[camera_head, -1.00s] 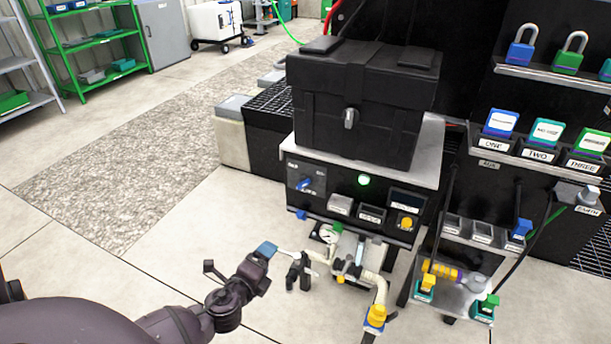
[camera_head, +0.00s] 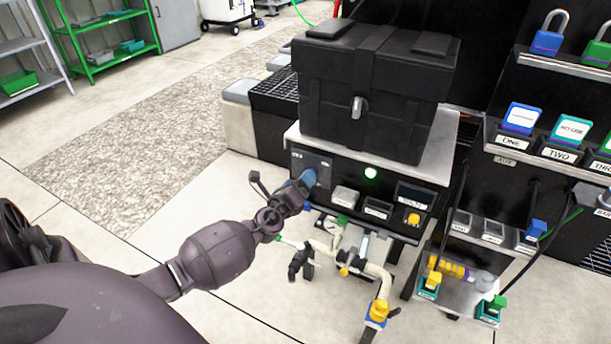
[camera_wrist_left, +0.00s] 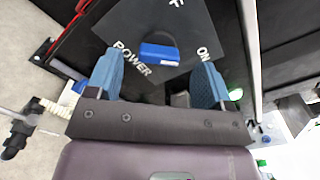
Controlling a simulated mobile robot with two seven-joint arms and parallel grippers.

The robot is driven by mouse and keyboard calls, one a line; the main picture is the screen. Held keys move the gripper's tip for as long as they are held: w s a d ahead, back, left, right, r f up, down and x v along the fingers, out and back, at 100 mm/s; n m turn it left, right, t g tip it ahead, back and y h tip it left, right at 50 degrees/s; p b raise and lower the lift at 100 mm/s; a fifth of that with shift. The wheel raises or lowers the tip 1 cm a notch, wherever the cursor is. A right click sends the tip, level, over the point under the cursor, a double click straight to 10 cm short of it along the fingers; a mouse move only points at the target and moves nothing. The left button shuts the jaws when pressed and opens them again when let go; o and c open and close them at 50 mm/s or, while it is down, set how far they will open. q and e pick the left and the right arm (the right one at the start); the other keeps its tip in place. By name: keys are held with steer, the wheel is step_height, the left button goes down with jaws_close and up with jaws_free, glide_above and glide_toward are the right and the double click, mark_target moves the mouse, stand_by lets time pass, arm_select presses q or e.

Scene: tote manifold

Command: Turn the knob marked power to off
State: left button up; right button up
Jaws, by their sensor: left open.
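The power knob (camera_wrist_left: 160,53) shows in the left wrist view as a blue bar on a dark round base. Its dark plate carries the words POWER at lower left and ON at right, and a partly cut-off word ending in F at the top. My left gripper (camera_wrist_left: 160,80) is open, with blue fingers apart on either side, just short of the knob; I cannot tell whether they touch it. In the head view my left gripper (camera_head: 305,183) is in front of the left end of the black control panel (camera_head: 335,171) and hides the knob. My right gripper is out of view.
A black case (camera_head: 325,105) stands on the bench above the panel. A lit green lamp (camera_head: 370,173) and a yellow button (camera_head: 413,219) are right of the gripper. A pipe assembly (camera_head: 378,275) stands below. Open floor lies to the left.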

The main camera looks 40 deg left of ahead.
arm_select(q)
steer(key=shift+x, duration=1.75)
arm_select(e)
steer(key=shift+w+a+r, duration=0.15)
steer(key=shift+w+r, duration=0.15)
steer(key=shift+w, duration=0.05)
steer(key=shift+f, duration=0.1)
